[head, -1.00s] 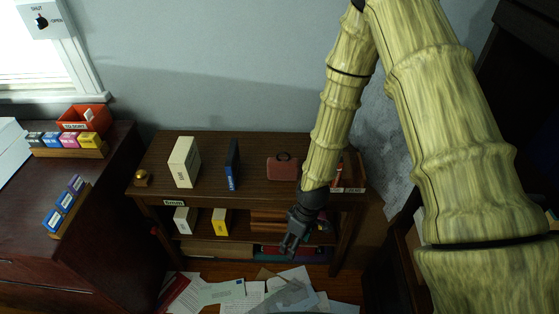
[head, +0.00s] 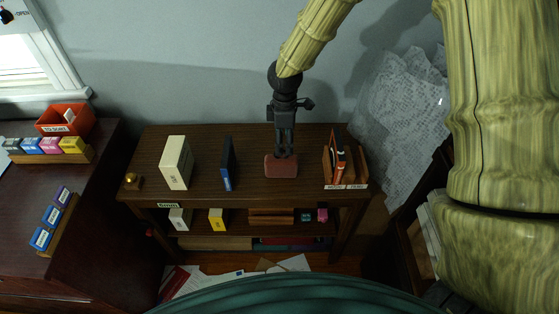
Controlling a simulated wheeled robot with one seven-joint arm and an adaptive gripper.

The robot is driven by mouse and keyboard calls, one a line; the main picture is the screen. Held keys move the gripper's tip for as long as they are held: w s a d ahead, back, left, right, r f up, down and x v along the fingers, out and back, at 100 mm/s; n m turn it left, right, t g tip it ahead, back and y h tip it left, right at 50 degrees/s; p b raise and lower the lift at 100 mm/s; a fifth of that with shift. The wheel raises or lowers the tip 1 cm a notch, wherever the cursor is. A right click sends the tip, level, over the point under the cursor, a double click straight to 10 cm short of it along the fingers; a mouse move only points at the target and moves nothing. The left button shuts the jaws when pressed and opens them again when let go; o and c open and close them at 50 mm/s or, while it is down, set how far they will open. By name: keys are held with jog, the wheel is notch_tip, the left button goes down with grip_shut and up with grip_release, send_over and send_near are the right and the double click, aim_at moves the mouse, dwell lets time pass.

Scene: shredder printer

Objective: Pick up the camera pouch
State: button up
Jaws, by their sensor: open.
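The camera pouch (head: 281,168) is a small reddish-brown case on the top of the dark wooden shelf unit (head: 205,191), right of the middle. My gripper (head: 284,150) is directly over it, pointing down, with its fingers at the pouch's upper edge. The jaws are open. The fingers hide the pouch's handle, and I cannot tell whether they touch it. The pouch appears to rest on the shelf top.
A cream box (head: 176,163) and a blue-black box (head: 228,164) stand left of the pouch. Upright books (head: 338,163) stand to its right. A small brass object (head: 132,181) sits at the left end.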

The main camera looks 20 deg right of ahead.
aim_at(281, 158)
jog(key=shift+s+f, duration=0.2)
jog(key=shift+f, duration=0.3)
notch_tip(281, 158, down, 4)
jog(key=shift+w+r+p, duration=0.15)
jog(key=shift+r+p, duration=0.05)
jog(key=shift+p, duration=0.1)
jog(key=shift+a+f, duration=0.2)
jog(key=shift+f, duration=0.25)
jog(key=shift+a+f+p, duration=0.15)
jog(key=shift+f+p, duration=0.25)
jog(key=shift+f, duration=0.75)
jog(key=shift+a+f+p, duration=0.1)
jog(key=shift+f+p, duration=0.25)
jog(key=shift+f, duration=0.8)
jog(key=c, duration=1.2)
jog(key=shift+r, duration=0.2)
